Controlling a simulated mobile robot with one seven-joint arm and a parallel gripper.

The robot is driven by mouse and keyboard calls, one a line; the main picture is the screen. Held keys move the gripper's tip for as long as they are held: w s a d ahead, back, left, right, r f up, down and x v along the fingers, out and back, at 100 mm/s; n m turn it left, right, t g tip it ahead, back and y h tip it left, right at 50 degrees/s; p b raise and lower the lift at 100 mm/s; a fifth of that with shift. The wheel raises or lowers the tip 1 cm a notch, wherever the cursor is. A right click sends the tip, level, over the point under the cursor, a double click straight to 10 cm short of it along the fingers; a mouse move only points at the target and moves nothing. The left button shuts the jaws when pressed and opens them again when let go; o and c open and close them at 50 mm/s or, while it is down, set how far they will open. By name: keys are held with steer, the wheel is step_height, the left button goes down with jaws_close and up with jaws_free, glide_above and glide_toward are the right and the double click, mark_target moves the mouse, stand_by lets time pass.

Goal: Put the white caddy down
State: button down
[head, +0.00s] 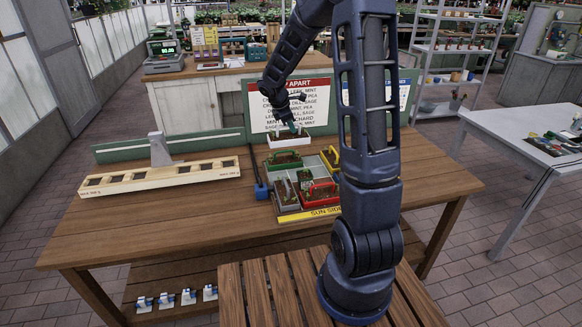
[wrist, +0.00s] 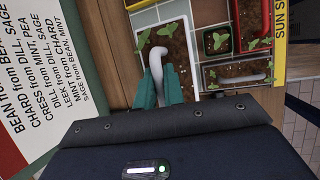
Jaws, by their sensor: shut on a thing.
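The white caddy (head: 290,143) holds soil and seedlings. My gripper (head: 294,127) is shut on its white handle, above the back part of the divided grey tray (head: 268,173). In the wrist view the teal fingers of my gripper (wrist: 159,88) close around the handle, and the white caddy (wrist: 191,46) lies beyond them with green leaves showing. I cannot tell whether its base touches anything.
The tray holds a green caddy (head: 284,169), a red-handled caddy (head: 318,198) and other planters. A yellow sign strip (head: 309,214) runs along its front. A wooden rack with square holes (head: 160,178) lies left. A sign board (head: 290,104) stands close behind the white caddy.

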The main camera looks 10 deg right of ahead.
step_height(320, 180, down, 17)
steer(key=shift+f, duration=0.1)
stand_by(0.5)
steer(key=shift+f, duration=0.1)
steer(key=c, duration=1.5)
jaws_free()
